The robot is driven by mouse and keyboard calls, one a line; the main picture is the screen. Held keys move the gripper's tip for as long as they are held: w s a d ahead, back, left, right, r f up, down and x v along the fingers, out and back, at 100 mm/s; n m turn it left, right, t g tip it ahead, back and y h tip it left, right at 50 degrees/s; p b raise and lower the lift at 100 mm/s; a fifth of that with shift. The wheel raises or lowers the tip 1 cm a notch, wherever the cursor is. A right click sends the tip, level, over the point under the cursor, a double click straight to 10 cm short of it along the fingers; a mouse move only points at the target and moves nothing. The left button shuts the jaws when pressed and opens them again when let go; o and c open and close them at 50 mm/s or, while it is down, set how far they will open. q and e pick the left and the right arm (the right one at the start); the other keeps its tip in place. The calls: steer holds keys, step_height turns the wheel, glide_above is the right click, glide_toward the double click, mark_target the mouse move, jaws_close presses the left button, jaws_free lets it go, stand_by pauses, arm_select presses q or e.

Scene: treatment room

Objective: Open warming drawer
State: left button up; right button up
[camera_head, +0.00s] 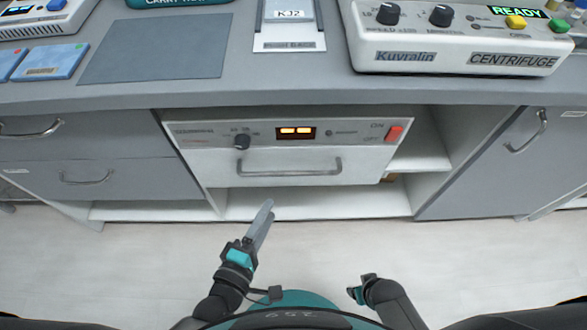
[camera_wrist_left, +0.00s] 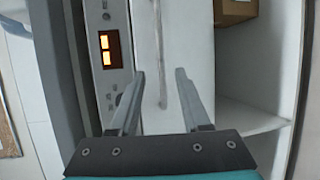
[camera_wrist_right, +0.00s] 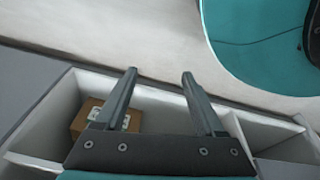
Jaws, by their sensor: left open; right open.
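The warming drawer (camera_head: 220,168) is a white front under the counter, closed, with a control strip above it. Its wide bar handle (camera_head: 290,173) runs across the front; in the left wrist view the handle (camera_wrist_left: 161,60) appears as an upright bar. My left gripper (camera_head: 266,208) is open and empty, in front of and below the handle. In the left wrist view its fingers (camera_wrist_left: 158,75) lie to either side of the handle's line; I cannot tell the remaining gap. My right gripper (camera_head: 362,287) is low, away from the drawer; its fingers (camera_wrist_right: 159,74) are open and empty.
The control strip has a knob (camera_head: 242,141), a lit display (camera_head: 296,132) and a red switch (camera_head: 395,134). Grey drawers (camera_head: 85,175) flank it at left, a grey cabinet door (camera_head: 500,160) at right. An open shelf with a cardboard box (camera_wrist_right: 88,117) lies nearby. The floor in front is clear.

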mark_target(289, 172)
arm_select(q)
steer(key=shift+b+x, duration=1.55)
steer(key=shift+x, duration=5.05)
arm_select(e)
steer(key=w+a+r, duration=0.2)
steer(key=w+r, duration=0.1)
steer(key=r, duration=0.3)
steer(key=shift+w+a, duration=0.3)
steer(key=shift+a, duration=0.05)
arm_select(q)
steer(key=shift+f, duration=0.1)
jaws_close()
arm_select(e)
steer(key=shift+f, duration=0.1)
